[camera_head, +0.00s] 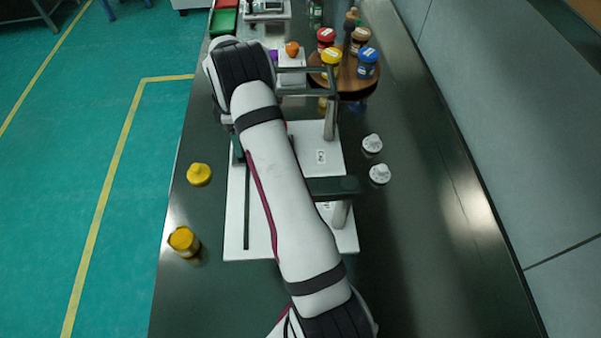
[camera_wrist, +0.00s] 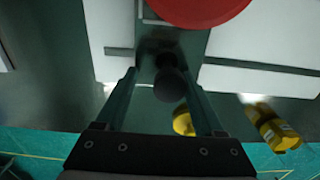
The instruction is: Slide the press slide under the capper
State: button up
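The capper is a white base plate (camera_head: 237,217) with metal posts (camera_head: 340,214) and a dark crossbar (camera_head: 335,187); my arm covers its middle. In the wrist view, a dark round knob (camera_wrist: 171,86) on a dark strip (camera_wrist: 175,44) appears to be the press slide's handle. A red disc (camera_wrist: 205,8) shows partly beyond it, at the top edge. My gripper (camera_wrist: 160,74) is open, its fingers on either side of the knob with visible gaps. In the head view the fingers and most of the slide are hidden by my arm.
A round wooden stand (camera_head: 348,84) with several colored jars is behind. The bench's right side is clear.

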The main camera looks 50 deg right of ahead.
jog(key=shift+w+d, duration=1.1)
jog(key=shift+d, duration=0.2)
jog(key=o, duration=0.5)
notch_tip(320, 180, up, 9)
